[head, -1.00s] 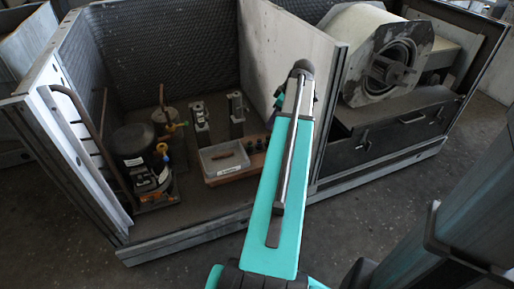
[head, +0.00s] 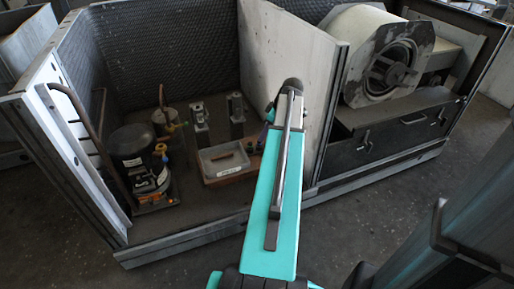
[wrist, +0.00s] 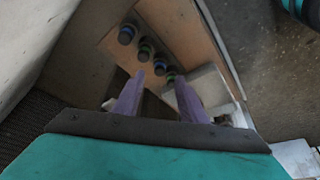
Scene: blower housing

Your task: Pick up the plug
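Several small dark plugs stand in a row on a brown wooden block in the wrist view. The farthest is a blue-ringed plug (wrist: 127,33), then another plug (wrist: 144,49), a blue-topped plug (wrist: 159,67) and a green-ringed one (wrist: 170,77). My gripper (wrist: 159,76) is open, its two purple-grey fingers apart and pointing at the near end of the row. The nearest plugs show between the fingertips; I cannot tell the height gap. In the head view my arm mostly hides the gripper and the plugs. Which plug the task means is not clear.
A grey tray (head: 208,171) holding a brown piece sits left of my arm; its pale wall is close to the right finger in the wrist view. A pale partition panel (head: 290,60) stands close behind the arm. A compressor-like unit (head: 133,160) stands at left.

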